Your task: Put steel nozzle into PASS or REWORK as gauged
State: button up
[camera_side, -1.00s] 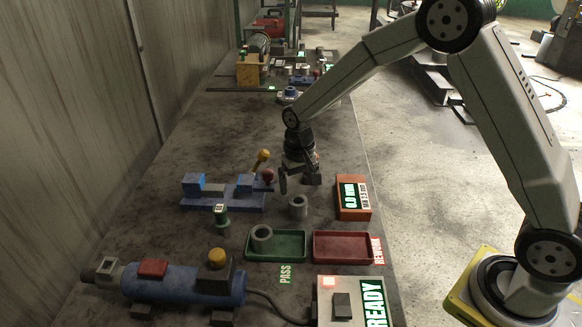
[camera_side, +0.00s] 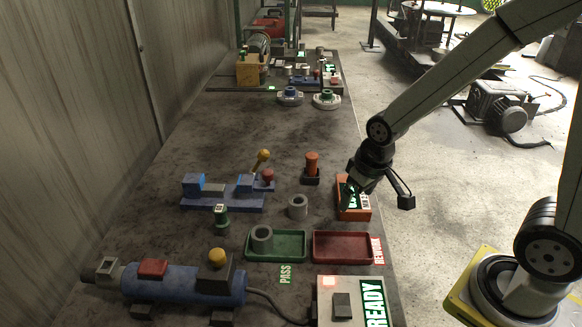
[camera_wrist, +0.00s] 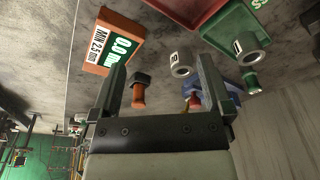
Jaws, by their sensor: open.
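A grey steel nozzle (camera_side: 298,207), a short hollow cylinder, stands on the bench; it also shows in the wrist view (camera_wrist: 182,65). Another similar nozzle (camera_side: 262,238) stands in the green PASS tray (camera_side: 290,256). The red REWORK tray (camera_side: 342,246) is empty. The orange gauge box (camera_side: 353,213) is partly covered by my gripper; in the wrist view its display (camera_wrist: 110,40) reads 0.0 mm, MIN 2.5 mm. An orange-handled probe (camera_side: 312,162) stands in a dark holder. My gripper (camera_side: 378,197) is open and empty, tilted above the gauge box, right of the nozzle.
A blue fixture (camera_side: 222,200) with a yellow-knobbed lever and a green plug (camera_side: 221,216) stand at left. A blue motor (camera_side: 185,284) lies in front, near a READY box (camera_side: 340,305).

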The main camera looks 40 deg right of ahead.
jog(key=shift+s+d+n, duration=0.15)
jog(key=shift+s+n, duration=0.15)
jog(key=shift+s, duration=1.5)
jog(key=n+g, duration=0.2)
jog(key=n, duration=1.2)
send_near(298, 201)
jog(key=a+f, duration=0.1)
jog(key=shift+s+f, duration=0.2)
jog(key=shift+f, duration=1.8)
jog(key=shift+s+f, duration=0.2)
jog(key=shift+f, duration=1.8)
grip_shut()
